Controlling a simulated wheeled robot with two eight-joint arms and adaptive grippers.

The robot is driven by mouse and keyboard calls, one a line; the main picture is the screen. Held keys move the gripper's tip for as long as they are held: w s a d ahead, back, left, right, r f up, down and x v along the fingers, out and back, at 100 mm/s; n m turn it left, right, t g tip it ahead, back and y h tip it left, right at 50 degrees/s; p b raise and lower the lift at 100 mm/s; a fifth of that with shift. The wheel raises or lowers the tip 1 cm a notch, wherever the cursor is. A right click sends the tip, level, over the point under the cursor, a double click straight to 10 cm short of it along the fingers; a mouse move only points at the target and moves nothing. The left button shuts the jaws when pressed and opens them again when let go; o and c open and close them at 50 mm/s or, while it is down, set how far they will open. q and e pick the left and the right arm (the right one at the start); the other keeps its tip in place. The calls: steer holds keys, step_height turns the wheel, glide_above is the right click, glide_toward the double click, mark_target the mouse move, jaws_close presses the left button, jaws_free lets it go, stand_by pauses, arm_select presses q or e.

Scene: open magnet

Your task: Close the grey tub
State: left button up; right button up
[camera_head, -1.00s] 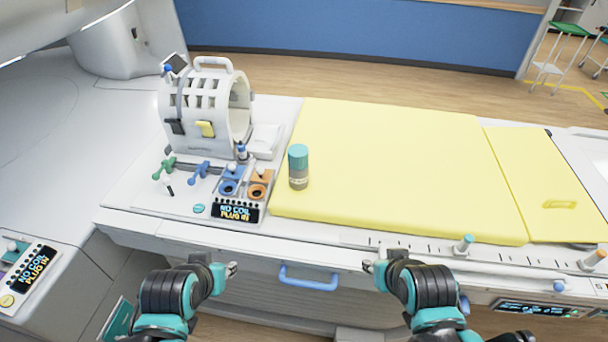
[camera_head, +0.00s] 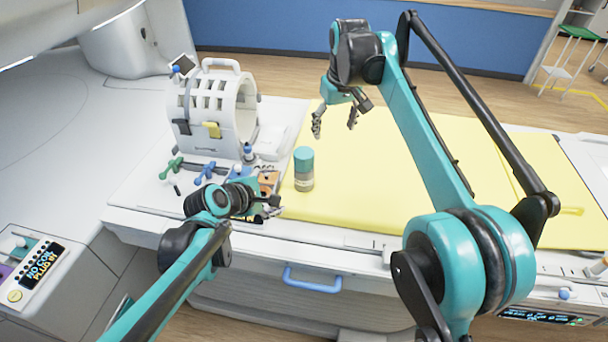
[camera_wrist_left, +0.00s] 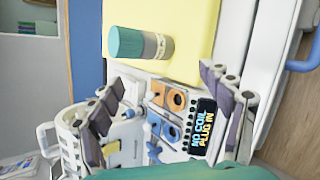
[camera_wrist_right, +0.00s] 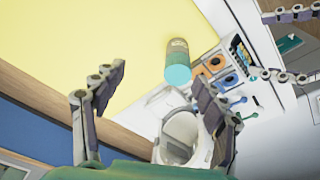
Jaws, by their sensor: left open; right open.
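The grey tub (camera_head: 304,184) stands upright at the left edge of the yellow pad, with a teal lid (camera_head: 304,158) on its top. Whether the lid is fully tight cannot be told. The tub shows also in the left wrist view (camera_wrist_left: 158,46) and the right wrist view (camera_wrist_right: 177,47). My left gripper (camera_head: 268,204) is open and empty, low to the left of the tub and apart from it. My right gripper (camera_head: 334,122) is open and empty, above and beyond the tub, pointing down. Neither gripper touches the tub.
The white coil (camera_head: 213,110) stands behind left of the tub. Coloured plugs and sockets (camera_head: 268,180) lie just left of it, partly hidden by my left gripper. The yellow pad (camera_head: 385,165) is clear to the tub's right. A blue handle (camera_head: 312,280) is on the front.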

mark_target(298, 164)
arm_select(q)
steer(key=w+d+n, duration=0.1)
steer(key=w+n, duration=0.2)
steer(key=w+d+f+n+t+h, duration=0.1)
steer(key=w+n, duration=0.2)
steer(key=w+d+f+n+h, duration=0.1)
steer(key=w+n, duration=0.3)
steer(key=shift+t, duration=0.3)
arm_select(e)
steer(key=w+a+f, duration=0.2)
steer(key=w+a+f+n+g, duration=0.1)
steer(key=w+a+f, duration=0.1)
steer(key=a+f, duration=0.1)
steer(key=w+a+f+n+g, duration=0.1)
steer(key=w+a+f, duration=0.1)
steer(key=f, duration=0.1)
steer(key=shift+w+a, duration=0.2)
steer(key=shift+w, duration=0.15)
arm_select(q)
steer(key=shift+w+d+n, duration=0.1)
steer(key=shift+w+n, duration=0.15)
steer(key=shift+n, duration=0.25)
arm_select(e)
steer(key=shift+a+f+g, duration=0.15)
steer(key=shift+f+g, duration=0.15)
steer(key=shift+s, duration=0.1)
arm_select(q)
steer(key=x, duration=0.7)
steer(key=shift+w+d, duration=0.2)
steer(key=shift+w, duration=0.1)
